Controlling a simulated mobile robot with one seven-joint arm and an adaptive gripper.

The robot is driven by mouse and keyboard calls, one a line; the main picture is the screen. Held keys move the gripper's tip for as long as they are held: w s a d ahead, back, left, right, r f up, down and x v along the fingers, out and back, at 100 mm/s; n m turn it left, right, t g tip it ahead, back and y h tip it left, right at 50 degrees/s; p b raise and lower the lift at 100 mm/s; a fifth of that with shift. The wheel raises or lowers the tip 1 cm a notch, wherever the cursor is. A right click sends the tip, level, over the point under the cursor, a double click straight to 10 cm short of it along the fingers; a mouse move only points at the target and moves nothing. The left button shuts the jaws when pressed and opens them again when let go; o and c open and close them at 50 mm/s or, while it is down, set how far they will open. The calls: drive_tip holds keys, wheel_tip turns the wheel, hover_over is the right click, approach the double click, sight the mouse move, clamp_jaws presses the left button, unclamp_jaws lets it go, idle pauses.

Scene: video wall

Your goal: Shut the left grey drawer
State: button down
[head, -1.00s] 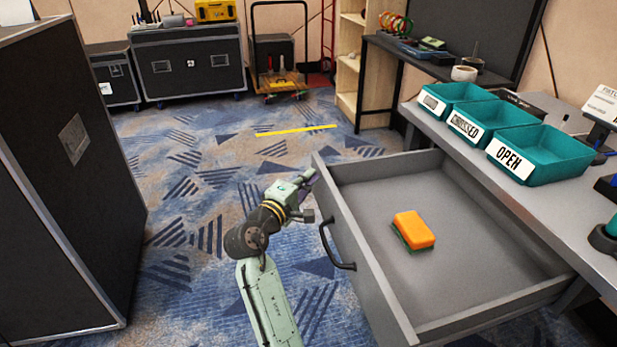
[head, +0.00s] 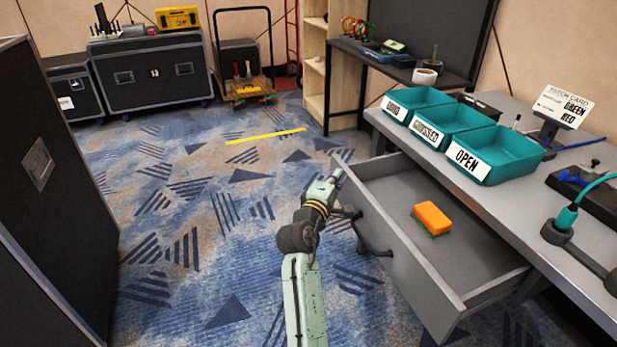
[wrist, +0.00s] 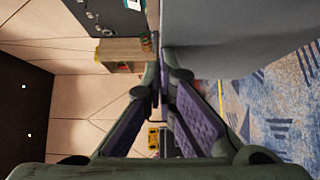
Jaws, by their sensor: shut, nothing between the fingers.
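The grey drawer (head: 400,250) stands partly open, sticking out from under the grey desk. Its dark bar handle (head: 375,240) is on the front panel. An orange and green sponge (head: 432,218) lies inside on the drawer floor. My gripper (head: 338,174) is shut and empty, close against the drawer front near its far end, beyond the handle. In the wrist view my closed fingers (wrist: 161,70) meet beside the edge of a plain grey panel (wrist: 230,40), which looks like the drawer front. Exact contact cannot be told.
A tall black case (head: 60,190) stands at the left. Patterned carpet between case and drawer is clear.

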drive_tip(key=w+d+p, duration=0.2)
drive_tip(key=w+d, duration=0.1)
drive_tip(key=d, duration=0.7)
drive_tip(key=w+d+p, duration=0.2)
drive_tip(key=w+d, duration=0.1)
drive_tip(key=d, duration=0.7)
drive_tip(key=shift+w+d+p, duration=0.25)
drive_tip(key=shift+w+p, duration=0.1)
drive_tip(key=shift+p, duration=0.05)
drive_tip(key=shift+d, duration=0.1)
